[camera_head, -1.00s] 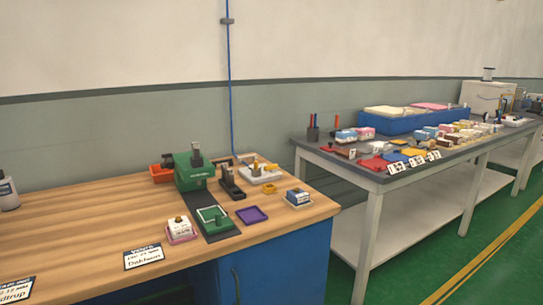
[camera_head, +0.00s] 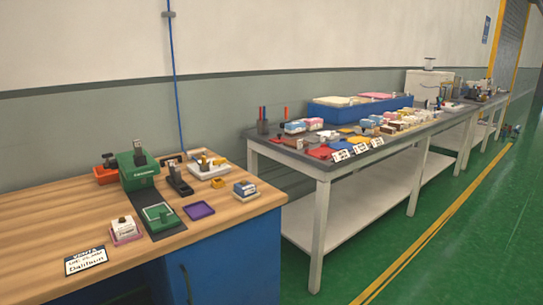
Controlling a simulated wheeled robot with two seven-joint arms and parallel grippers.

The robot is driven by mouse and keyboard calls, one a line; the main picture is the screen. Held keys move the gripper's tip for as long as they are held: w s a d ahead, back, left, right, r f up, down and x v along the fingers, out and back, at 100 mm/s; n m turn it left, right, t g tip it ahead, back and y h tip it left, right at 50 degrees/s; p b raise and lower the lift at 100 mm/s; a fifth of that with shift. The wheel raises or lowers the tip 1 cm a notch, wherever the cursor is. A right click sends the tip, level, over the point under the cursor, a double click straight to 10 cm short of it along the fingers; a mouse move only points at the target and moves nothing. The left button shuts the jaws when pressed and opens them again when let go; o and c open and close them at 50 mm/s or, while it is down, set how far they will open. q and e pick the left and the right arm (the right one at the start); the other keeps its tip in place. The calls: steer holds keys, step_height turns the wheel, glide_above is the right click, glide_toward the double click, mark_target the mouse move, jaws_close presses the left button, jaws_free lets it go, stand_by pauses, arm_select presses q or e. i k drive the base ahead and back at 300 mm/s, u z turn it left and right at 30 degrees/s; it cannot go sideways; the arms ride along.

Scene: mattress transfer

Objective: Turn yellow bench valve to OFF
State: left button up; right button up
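I cannot make out a yellow bench valve for certain. Small yellow parts (camera_head: 204,162) stand on a white tray (camera_head: 224,171) at the back right of the wooden bench (camera_head: 40,225). A small yellow-tan piece (camera_head: 217,183) lies just in front of that tray. They are too small to tell whether any is a valve or how a handle is turned. Neither of my grippers shows in the head view.
The wooden bench also holds a green machine (camera_head: 138,172), a black device (camera_head: 178,180), a purple tray (camera_head: 199,210) and a label card (camera_head: 86,261). A grey table (camera_head: 318,167) with many items stands to the right. Green floor (camera_head: 450,255) is clear at the right.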

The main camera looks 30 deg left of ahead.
mark_target(223, 161)
steer(key=z, duration=0.05)
steer(key=i, duration=2.3)
steer(key=u, duration=3)
